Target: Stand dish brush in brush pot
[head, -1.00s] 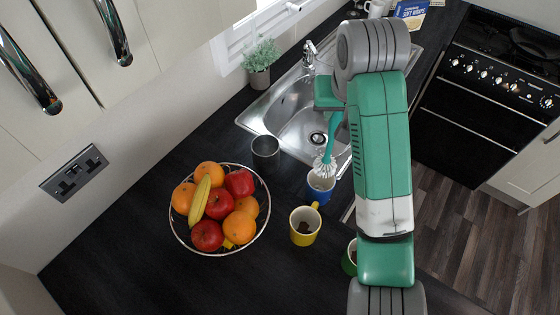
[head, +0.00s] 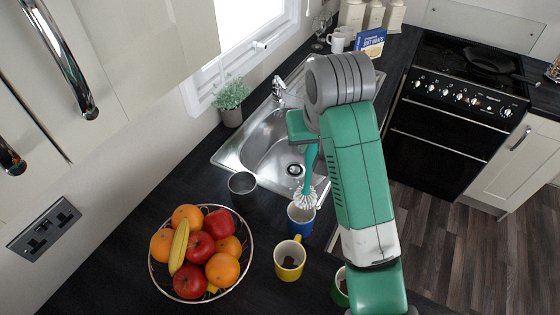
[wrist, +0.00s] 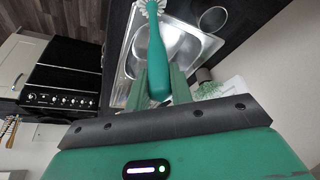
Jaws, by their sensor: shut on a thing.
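The dish brush (head: 311,170) has a green handle and white bristles. It hangs bristles down, its head just above or in front of the blue mug in the head view; I cannot tell the height. My gripper (wrist: 159,84) is shut on the handle, and in the wrist view the brush (wrist: 157,45) runs away from the fingers. In the head view my arm hides most of the gripper. A dark grey round cup (head: 242,184), likely the brush pot, stands upright on the worktop left of the brush. It also shows in the wrist view (wrist: 212,19).
A blue mug (head: 301,222), a yellow mug (head: 289,262) and a green mug (head: 339,290) stand near the brush. A fruit bowl (head: 160,278) is left of them. The steel sink (head: 262,145) lies behind, with a tap (head: 279,88) and a potted plant (head: 231,97).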

